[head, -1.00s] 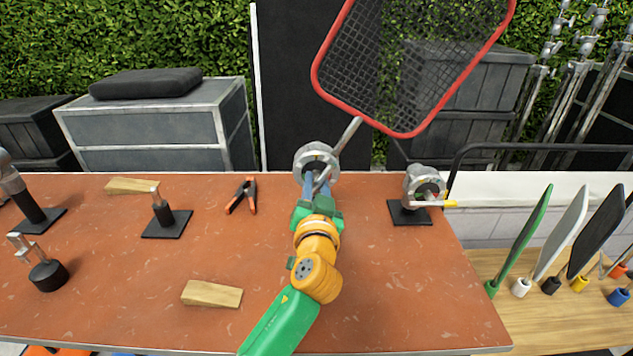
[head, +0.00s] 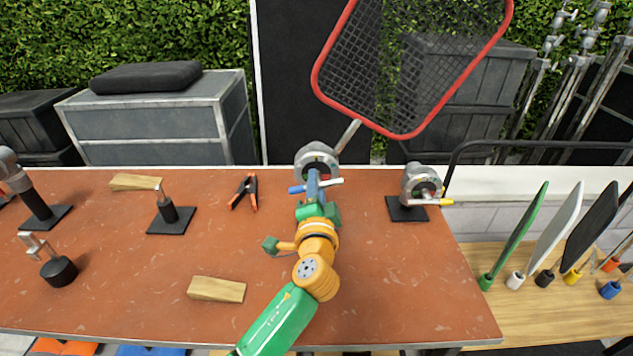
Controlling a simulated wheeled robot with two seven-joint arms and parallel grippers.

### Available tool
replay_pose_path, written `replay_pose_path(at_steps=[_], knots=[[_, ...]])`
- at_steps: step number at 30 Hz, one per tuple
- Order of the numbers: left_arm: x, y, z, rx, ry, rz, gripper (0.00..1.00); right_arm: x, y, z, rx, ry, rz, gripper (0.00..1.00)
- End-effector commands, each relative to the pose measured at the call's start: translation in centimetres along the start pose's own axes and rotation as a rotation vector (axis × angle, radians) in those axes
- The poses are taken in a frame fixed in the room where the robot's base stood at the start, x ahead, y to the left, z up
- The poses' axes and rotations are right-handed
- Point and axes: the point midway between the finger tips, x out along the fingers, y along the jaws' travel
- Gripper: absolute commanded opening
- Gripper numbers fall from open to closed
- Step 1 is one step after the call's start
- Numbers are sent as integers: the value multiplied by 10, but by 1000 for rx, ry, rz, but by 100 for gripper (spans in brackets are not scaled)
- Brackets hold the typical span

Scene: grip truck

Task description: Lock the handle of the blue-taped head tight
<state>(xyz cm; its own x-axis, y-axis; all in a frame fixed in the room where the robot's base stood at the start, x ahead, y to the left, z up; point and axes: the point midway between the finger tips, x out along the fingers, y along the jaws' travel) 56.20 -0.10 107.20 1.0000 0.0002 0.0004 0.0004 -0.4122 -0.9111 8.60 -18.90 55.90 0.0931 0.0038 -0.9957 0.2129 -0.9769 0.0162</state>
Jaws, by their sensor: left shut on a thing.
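The blue-taped head (head: 317,157) is a round grey metal grip head near the back edge of the table, with the red-framed mesh flag's rod in it. Its handle lies roughly crosswise, with a blue end (head: 297,189) at left and a pale end (head: 331,182) at right. My left gripper (head: 314,183) reaches up in front of the head and is shut on the handle's middle, hiding that part and the head's lower side. My right gripper is not in view.
The red-framed mesh flag (head: 412,70) rises behind the head. A second head with a yellow-tipped handle (head: 420,183) stands close by on the right. An orange-tipped clamp (head: 244,192), wooden wedges (head: 216,289) and stands are at left. The table's front right is clear.

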Motion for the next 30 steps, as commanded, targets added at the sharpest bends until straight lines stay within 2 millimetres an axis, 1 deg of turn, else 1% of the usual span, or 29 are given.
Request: replay_pose_path(at_steps=[7, 20, 21, 24, 30], knots=[[0, -1, 0, 49, 0, -2, 0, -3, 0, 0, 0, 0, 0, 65], [0, -1, 0, 55, 1, -3, 0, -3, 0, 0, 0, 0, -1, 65], [0, -1, 0, 55, 1, -3, 33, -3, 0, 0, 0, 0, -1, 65], [0, -1, 0, 55, 1, -3, 57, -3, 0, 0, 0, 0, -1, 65], [0, -1, 0, 55, 1, -1, 57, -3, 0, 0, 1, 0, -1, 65]])
